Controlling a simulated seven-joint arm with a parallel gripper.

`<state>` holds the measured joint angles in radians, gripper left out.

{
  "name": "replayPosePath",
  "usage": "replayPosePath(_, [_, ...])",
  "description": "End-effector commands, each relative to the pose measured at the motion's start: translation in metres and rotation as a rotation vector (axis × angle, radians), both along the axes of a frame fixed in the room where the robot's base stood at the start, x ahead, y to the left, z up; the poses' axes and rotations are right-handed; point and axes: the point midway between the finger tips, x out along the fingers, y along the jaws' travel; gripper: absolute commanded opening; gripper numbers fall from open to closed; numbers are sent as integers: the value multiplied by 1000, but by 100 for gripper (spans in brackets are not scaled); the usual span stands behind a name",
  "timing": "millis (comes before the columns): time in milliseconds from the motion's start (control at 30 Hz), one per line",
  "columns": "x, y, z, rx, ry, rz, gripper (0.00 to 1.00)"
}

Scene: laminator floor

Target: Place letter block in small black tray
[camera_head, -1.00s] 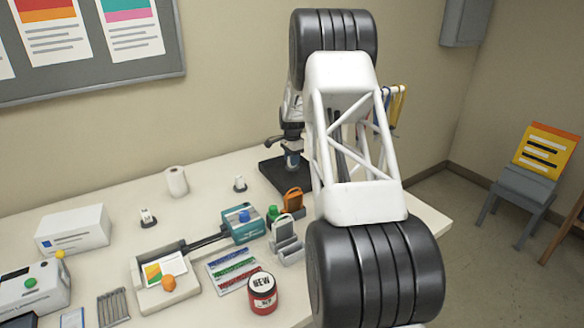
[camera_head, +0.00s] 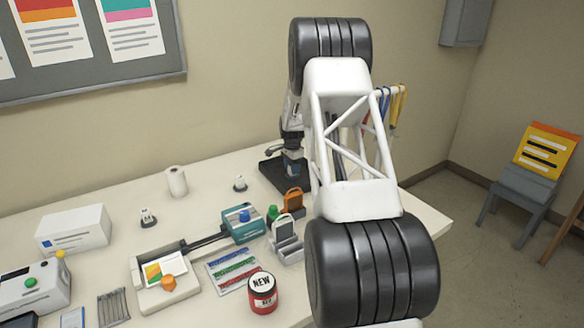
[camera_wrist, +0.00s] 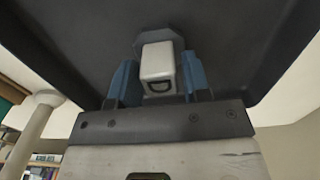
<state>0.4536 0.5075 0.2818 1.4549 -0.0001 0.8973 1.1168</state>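The white letter block (camera_wrist: 158,66), with a dark letter like a D on one face, sits between the blue fingers of my gripper (camera_wrist: 160,77) in the wrist view. The fingers appear shut on its sides. The small black tray (camera_head: 271,173) lies at the back right of the table, and my gripper (camera_head: 292,164) is low over it in the head view. The tray's dark surface (camera_wrist: 85,45) fills much of the wrist view behind the block. Whether the block touches the tray floor cannot be told. My arm hides the tray's right part.
Small white pieces (camera_head: 147,217) and (camera_head: 240,183) stand left of the tray. An orange holder (camera_head: 292,198), a green-topped item (camera_head: 272,213) and a grey holder (camera_head: 287,241) stand just in front of it. A paper roll (camera_head: 177,182) stands at the back.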

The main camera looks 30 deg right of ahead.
Motion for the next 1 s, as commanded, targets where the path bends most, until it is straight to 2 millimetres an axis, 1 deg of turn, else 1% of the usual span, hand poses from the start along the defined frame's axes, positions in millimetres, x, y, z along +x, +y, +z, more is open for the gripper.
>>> replayPosePath(33, [0, 0, 0, 0, 0, 0, 52])
replayPosePath(67, [0, 0, 0, 0, 0, 0, 56])
replayPosePath(100, [0, 0, 0, 0, 0, 0, 57])
replayPosePath(400, [0, 0, 1, 0, 0, 0, 57])
replayPosePath(567, [0, 0, 7, 0, -1, 0, 57])
replayPosePath(767, [0, 0, 28, -1, -2, 0, 57])
replayPosePath(1000, [0, 0, 65, -1, -2, 0, 57])
